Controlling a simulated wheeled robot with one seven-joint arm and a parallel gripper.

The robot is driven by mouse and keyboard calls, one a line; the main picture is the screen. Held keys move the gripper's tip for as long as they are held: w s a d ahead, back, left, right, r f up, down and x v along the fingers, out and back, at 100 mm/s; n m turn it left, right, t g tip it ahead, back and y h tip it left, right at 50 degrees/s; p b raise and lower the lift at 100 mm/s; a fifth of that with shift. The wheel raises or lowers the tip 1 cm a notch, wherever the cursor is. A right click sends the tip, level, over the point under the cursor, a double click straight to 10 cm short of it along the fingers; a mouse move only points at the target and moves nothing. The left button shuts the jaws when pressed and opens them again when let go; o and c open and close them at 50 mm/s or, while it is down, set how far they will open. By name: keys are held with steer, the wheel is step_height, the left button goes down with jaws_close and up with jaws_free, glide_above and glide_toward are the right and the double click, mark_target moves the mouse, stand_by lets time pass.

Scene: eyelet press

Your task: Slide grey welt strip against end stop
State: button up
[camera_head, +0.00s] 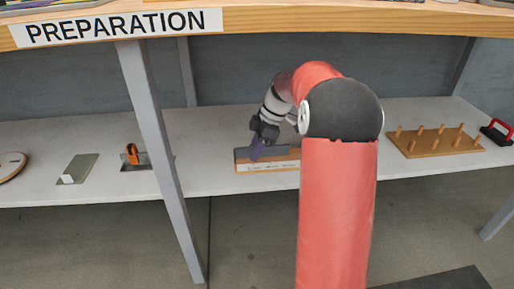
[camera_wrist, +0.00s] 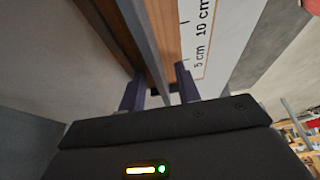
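The grey welt strip (camera_wrist: 146,38) runs lengthwise between my fingers in the wrist view, along a brown wooden board (camera_wrist: 165,28) with a white centimetre scale (camera_wrist: 204,48). The board (camera_head: 250,168) lies on the white shelf in the head view, with grey along its back (camera_head: 284,152). My gripper (camera_head: 258,150) points down at its left part; in the wrist view the two purple fingers (camera_wrist: 160,78) stand apart, on either side of the strip. The gripper looks open. I cannot make out the end stop, nor whether a finger touches the strip.
On the white shelf (camera_head: 222,190) lie an orange-handled tool (camera_head: 132,153) and a grey plate (camera_head: 78,168) to the left. A pegged wooden board (camera_head: 438,142) and a red-handled block (camera_head: 497,131) are to the right. A grey table leg (camera_head: 160,150) stands in front.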

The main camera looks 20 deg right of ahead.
steer(key=p+v, duration=0.1)
steer(key=v, duration=0.6)
steer(key=shift+d+r+p, duration=0.15)
steer(key=shift+r+p, duration=0.2)
steer(key=shift+p, duration=0.05)
stand_by(0.3)
